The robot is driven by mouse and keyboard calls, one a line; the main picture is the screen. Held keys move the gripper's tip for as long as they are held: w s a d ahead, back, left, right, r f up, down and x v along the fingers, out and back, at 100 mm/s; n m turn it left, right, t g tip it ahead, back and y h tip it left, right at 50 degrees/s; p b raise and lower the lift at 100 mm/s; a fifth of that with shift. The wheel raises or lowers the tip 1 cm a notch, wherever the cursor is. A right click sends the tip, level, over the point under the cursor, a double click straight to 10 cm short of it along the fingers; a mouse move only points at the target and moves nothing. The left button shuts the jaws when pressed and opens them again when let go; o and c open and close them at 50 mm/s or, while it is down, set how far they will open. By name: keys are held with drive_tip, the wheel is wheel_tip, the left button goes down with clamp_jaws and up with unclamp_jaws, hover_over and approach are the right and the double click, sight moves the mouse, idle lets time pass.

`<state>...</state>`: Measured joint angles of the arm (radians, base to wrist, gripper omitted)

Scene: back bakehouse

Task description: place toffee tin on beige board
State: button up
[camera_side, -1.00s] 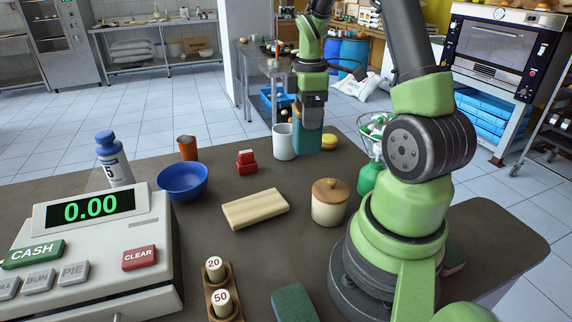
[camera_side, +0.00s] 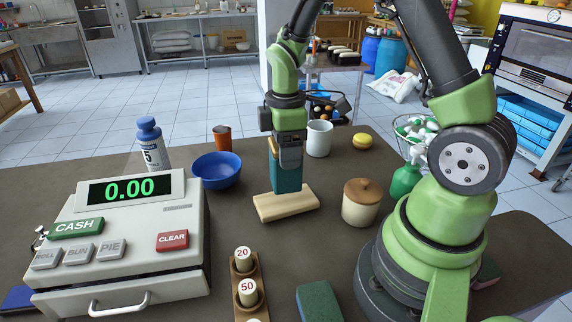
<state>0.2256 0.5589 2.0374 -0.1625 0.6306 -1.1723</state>
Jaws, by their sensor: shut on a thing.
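The toffee tin appears to be the upright teal box (camera_side: 286,180). My gripper (camera_side: 287,158) points straight down and is shut on the upper part of this tin. The beige board (camera_side: 286,207) is a pale wooden slab lying flat on the dark counter. The tin's lower end is over the back middle part of the board. It looks to be at or just above the board's top; I cannot tell whether they touch. My gripper covers the tin's top.
A blue bowl (camera_side: 217,170) is left of the board, and a lidded cream jar (camera_side: 360,203) is close on its right. A white mug (camera_side: 319,138) and yellow macaron-like item (camera_side: 362,141) stand behind. The weight rack (camera_side: 263,290) and cash register (camera_side: 125,235) are in front.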

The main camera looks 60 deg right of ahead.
drive_tip(key=shift+f, duration=1.7)
drive_tip(key=shift+f, duration=0.1)
drive_tip(key=o, duration=1)
drive_tip(key=shift+o, duration=0.2)
